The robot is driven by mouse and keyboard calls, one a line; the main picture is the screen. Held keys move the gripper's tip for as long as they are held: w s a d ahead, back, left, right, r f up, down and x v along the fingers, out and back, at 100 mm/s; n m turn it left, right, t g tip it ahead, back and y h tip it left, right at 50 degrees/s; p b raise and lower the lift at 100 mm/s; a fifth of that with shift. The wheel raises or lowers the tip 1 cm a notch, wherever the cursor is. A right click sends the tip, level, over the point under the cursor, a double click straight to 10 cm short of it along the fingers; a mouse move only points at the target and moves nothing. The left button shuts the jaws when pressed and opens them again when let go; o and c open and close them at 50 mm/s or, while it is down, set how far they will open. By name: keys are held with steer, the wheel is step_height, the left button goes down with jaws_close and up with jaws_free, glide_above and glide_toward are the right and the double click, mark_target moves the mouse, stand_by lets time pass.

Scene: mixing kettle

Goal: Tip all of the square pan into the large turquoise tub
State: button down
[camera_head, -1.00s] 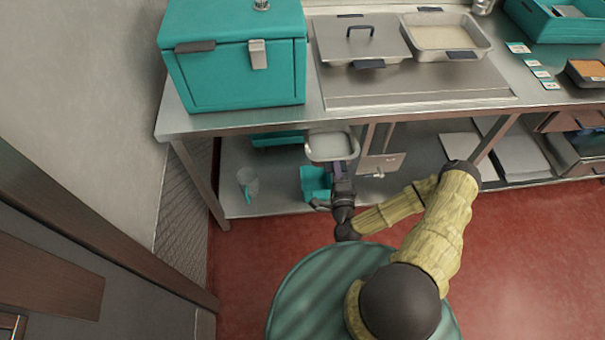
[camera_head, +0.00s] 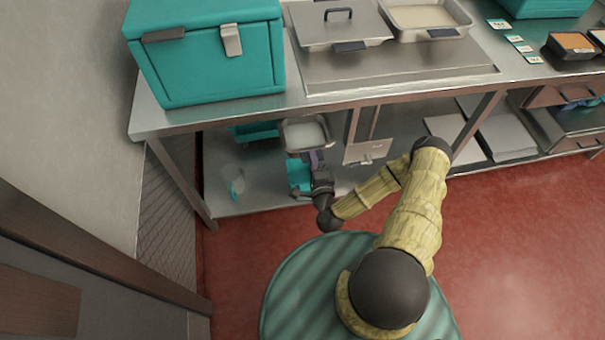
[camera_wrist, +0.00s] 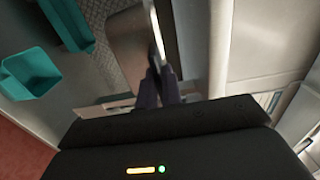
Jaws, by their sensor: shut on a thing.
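The square pan (camera_head: 305,135) is a small grey metal pan with a pale inside. My gripper (camera_head: 316,160) is shut on its dark handle and holds it under the front edge of the counter, above the lower shelf. A turquoise tub (camera_head: 298,178) stands on the lower shelf just below the pan, partly hidden by my gripper. Another turquoise container (camera_head: 254,131) lies farther back. I cannot tell which is the large tub.
A clear cup (camera_head: 234,182) stands on the lower shelf at left. A metal box or bracket (camera_head: 368,151) hangs right of the pan. A table leg (camera_head: 180,180) is at left.

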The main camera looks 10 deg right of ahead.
steer(key=w+a+f+b, duration=0.4)
steer(key=f+b, duration=0.7)
steer(key=b, duration=0.1)
steer(key=w+a+f+b, duration=0.4)
steer(key=w+f+b, duration=0.1)
steer(key=f+b, duration=0.7)
steer(key=w+a+f+b, duration=0.5)
steer(key=f+b, duration=0.6)
steer(key=b, duration=0.3)
steer(key=shift+w+f, duration=0.25)
steer(key=shift+f, duration=0.15)
